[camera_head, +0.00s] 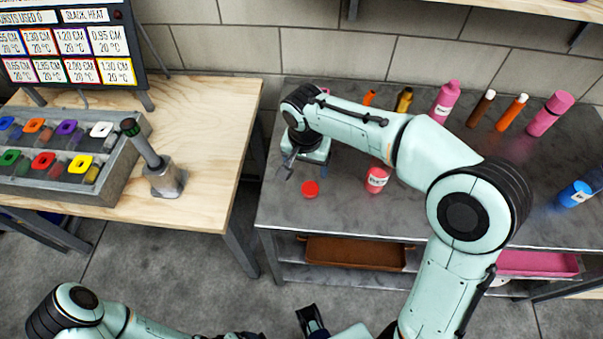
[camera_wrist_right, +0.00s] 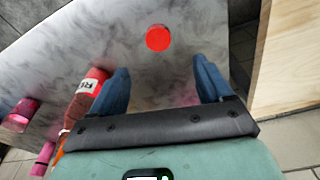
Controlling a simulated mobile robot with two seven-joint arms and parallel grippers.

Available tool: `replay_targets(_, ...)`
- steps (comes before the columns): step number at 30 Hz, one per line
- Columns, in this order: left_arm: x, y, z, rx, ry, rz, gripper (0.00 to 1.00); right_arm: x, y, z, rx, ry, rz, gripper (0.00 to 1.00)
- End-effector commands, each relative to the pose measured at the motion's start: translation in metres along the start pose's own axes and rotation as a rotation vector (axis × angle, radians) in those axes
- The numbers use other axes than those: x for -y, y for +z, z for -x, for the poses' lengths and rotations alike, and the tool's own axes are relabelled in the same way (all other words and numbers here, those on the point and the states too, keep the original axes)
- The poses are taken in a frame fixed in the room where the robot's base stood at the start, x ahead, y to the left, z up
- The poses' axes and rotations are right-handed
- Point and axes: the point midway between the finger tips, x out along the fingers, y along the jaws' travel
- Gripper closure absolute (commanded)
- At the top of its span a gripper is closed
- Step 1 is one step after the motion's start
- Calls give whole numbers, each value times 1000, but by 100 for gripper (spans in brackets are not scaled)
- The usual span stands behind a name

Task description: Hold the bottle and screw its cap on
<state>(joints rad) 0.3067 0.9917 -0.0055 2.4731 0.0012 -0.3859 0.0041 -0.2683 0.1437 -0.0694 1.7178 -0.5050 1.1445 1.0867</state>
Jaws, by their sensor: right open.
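A small round red cap (camera_head: 310,189) lies on the grey metal bench near its left front part; it also shows in the right wrist view (camera_wrist_right: 159,38). My right gripper (camera_head: 306,170) is open and empty, above the bench and just behind the cap in the head view. Its blue fingers (camera_wrist_right: 161,65) are apart, with the cap beyond their tips.
Several pink, brown and orange bottles (camera_head: 446,102) stand along the back of the bench (camera_head: 290,215). A blue bottle (camera_head: 574,194) is at far right. A wooden table (camera_head: 215,120) with a button panel and lever stands left across a gap. A brown tray (camera_head: 355,253) is below.

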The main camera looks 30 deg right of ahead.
Motion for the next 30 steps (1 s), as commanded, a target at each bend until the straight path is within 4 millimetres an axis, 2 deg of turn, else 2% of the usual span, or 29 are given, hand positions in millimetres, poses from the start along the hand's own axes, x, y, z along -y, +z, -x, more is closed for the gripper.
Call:
replay_targets(13, 1, 0, 0, 1, -1, 1, 7, 0, 0, -3, 0, 2, -2, 21)
replay_targets(17, 2, 1, -3, 2, -1, 1, 7, -1, 0, -21, 3, 5, -2, 21)
replay_targets(24, 3, 1, -8, 3, -1, 2, 7, -1, 0, -66, 2, 4, -2, 21)
replay_targets(30, 4, 1, -9, 4, -2, 2, 7, -1, -1, -82, 0, 1, -2, 21)
